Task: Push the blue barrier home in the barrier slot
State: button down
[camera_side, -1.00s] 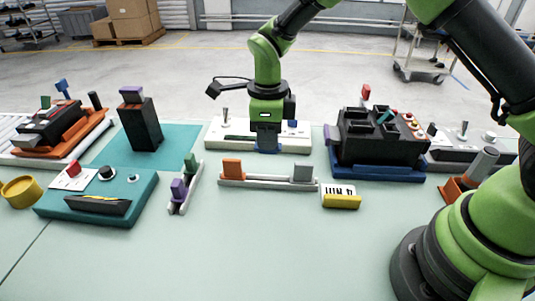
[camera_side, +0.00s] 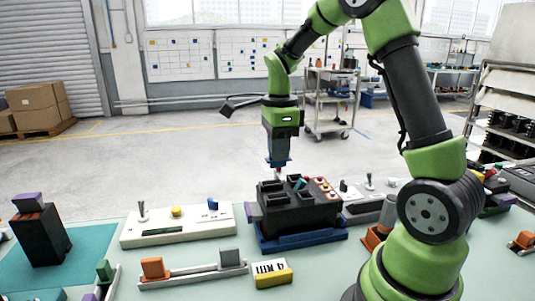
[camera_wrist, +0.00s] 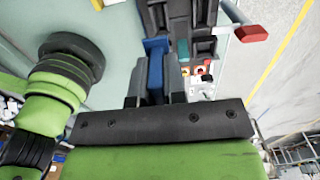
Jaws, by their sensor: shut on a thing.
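My gripper (camera_side: 278,162) points straight down over the black breaker block (camera_side: 298,216). In the wrist view its two grey fingers (camera_wrist: 156,88) are shut on the blue barrier (camera_wrist: 155,62), an upright flat piece. The barrier's far end meets the dark block (camera_wrist: 205,15) in that picture. I cannot tell whether it touches the block or is in a slot. In the side view the fingertips are just above the block's back edge, and the barrier is hard to tell from the fingers. The block has several open compartments and one teal piece (camera_side: 299,184).
The block sits on a blue base (camera_side: 300,240). A red-ended lever (camera_wrist: 250,33) stands out beside the block in the wrist view. A white switch panel (camera_side: 195,232) is to the left. An orange-and-grey rail (camera_side: 192,276) and a yellow meter (camera_side: 273,279) lie in front.

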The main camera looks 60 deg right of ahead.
jog(key=shift+f, duration=2.9)
jog(key=shift+f, duration=1.45)
jog(key=c, duration=1.1)
grip_release()
notch_tip(320, 180, up, 10)
jog(key=shift+f, duration=0.25)
jog(key=shift+r, duration=0.25)
